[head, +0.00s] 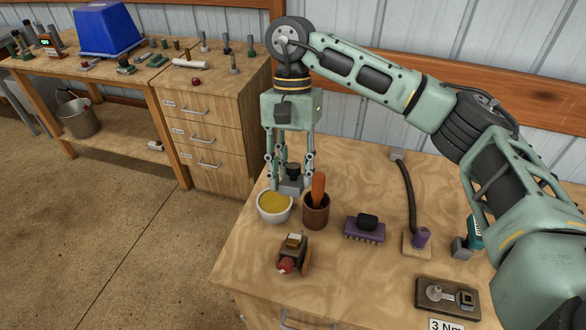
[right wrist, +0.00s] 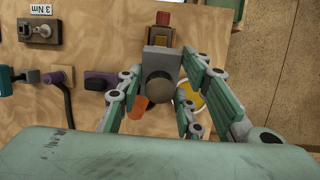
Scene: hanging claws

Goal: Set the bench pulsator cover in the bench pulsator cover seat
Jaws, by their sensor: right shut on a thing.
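My right gripper (head: 290,178) points down over the near bench and is shut on a grey block with a dark round knob, which appears to be the bench pulsator cover (head: 291,186). In the right wrist view the cover (right wrist: 163,62) sits between the fingers (right wrist: 160,88), knob towards the camera. A small brown device with a pale block on top and a red end (head: 292,254) stands nearer the bench's front edge. It also shows just beyond the cover in the right wrist view (right wrist: 162,20). I cannot tell which thing is the cover seat. My left gripper is out of view.
A bowl of yellow stuff (head: 275,207) and a brown cup with an orange handle (head: 316,212) stand close to the gripper. A purple pronged block (head: 365,232), a hose fitting (head: 418,241) and a 3 Nm plate (head: 460,305) lie to the right. Bare wood surrounds the brown device.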

